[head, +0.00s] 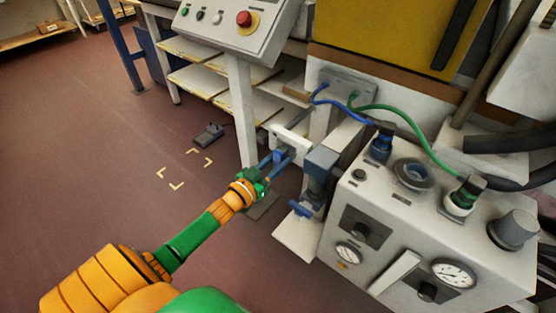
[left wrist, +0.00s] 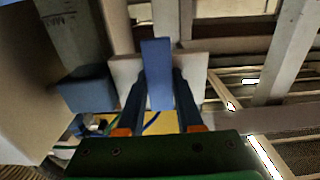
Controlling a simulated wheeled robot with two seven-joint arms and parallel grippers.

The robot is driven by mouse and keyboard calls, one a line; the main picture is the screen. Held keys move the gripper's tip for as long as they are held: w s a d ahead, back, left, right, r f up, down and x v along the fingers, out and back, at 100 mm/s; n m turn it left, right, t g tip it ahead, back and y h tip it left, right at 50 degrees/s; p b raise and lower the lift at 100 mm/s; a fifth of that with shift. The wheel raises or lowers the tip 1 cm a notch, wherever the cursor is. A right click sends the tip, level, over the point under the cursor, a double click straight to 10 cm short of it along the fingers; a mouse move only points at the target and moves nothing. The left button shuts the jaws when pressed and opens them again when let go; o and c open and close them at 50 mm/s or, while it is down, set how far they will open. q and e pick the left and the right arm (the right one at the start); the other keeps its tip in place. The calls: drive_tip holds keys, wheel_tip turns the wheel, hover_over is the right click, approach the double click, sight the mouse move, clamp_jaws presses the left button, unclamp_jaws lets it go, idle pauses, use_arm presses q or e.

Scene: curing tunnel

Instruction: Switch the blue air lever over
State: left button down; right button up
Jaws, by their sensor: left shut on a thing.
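The blue air lever (left wrist: 157,72) stands upright between the two dark fingers of my left gripper (left wrist: 158,92) in the left wrist view, in front of a pale plate (left wrist: 125,70). In the head view my left gripper (head: 278,160) reaches in from the left and is shut on the lever at the white plate (head: 291,138). The fingers hide much of the lever there. My right gripper is in neither view.
A grey-blue device (head: 320,165) with a blue handle (head: 300,208) stands just right of my gripper. Right of it is a white box (head: 400,225) with gauges, knobs and hoses. A control panel (head: 225,28) stands behind.

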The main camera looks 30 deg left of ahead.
use_arm(q)
drive_tip(key=shift+d+n, duration=0.1)
drive_tip(key=shift+n, duration=0.2)
drive_tip(key=n, duration=0.1)
drive_tip(key=n+p, duration=0.1)
drive_tip(key=shift+d+r+n+p, duration=0.15)
drive_tip(key=shift+d+n+p, duration=0.15)
drive_tip(key=shift+n, duration=0.1)
drive_tip(key=n, duration=0.3)
drive_tip(key=n+p, duration=0.1)
drive_tip(key=n, duration=0.1)
drive_tip(key=shift+d+r+n, duration=0.2)
drive_tip(key=shift+d+n, duration=0.1)
drive_tip(key=n, duration=0.4)
drive_tip(key=shift+s+d+r, duration=0.1)
drive_tip(key=shift+d+r, duration=0.15)
drive_tip(key=n, duration=0.4)
drive_tip(key=shift+r+n, duration=0.3)
drive_tip(key=shift+n, duration=0.3)
drive_tip(key=c, duration=0.6)
unclamp_jaws()
drive_tip(key=shift+r, duration=0.1)
drive_tip(key=shift+o, duration=0.2)
